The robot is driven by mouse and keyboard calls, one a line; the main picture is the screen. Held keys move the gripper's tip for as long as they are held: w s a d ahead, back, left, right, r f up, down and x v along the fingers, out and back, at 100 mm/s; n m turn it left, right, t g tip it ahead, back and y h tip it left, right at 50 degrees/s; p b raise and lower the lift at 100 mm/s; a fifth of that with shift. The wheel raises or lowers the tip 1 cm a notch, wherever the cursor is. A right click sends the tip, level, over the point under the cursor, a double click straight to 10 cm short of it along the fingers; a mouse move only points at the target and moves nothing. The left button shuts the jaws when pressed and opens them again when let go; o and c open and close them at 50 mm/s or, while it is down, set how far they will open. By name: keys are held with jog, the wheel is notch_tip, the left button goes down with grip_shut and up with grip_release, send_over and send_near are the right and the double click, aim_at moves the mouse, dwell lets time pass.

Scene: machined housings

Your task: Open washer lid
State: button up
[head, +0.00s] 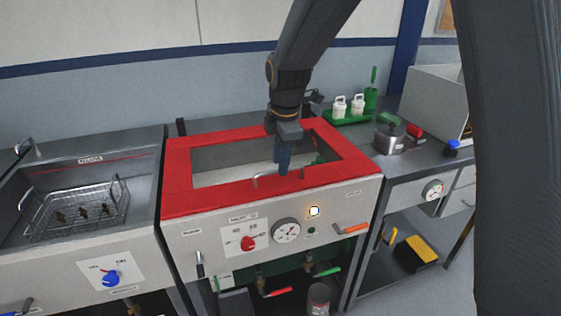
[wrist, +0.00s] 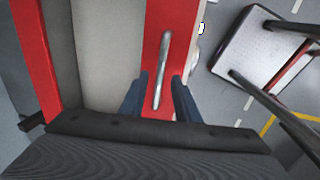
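The washer lid (head: 180,178) is a red frame around a clear window, lying closed on the washer in the middle of the head view. Its metal bar handle (head: 262,178) sits on the front strip of the frame. The red frame (wrist: 163,14) and the handle (wrist: 161,70) also show in the wrist view. My gripper (head: 283,160) points down just over the front strip by the handle. In the wrist view my gripper (wrist: 158,95) has its blue fingers apart, one on each side of the handle, with gaps between. Nothing is held.
A sink with a wire basket (head: 75,212) stands to the left. To the right is a bench with a metal pot (head: 389,138) and a green tray (head: 345,117) with white bottles. Knobs and a gauge (head: 286,231) sit on the washer's front.

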jog(key=shift+w+f, duration=0.1)
jog(key=shift+f, duration=0.55)
grip_shut()
jog(key=shift+r, duration=0.1)
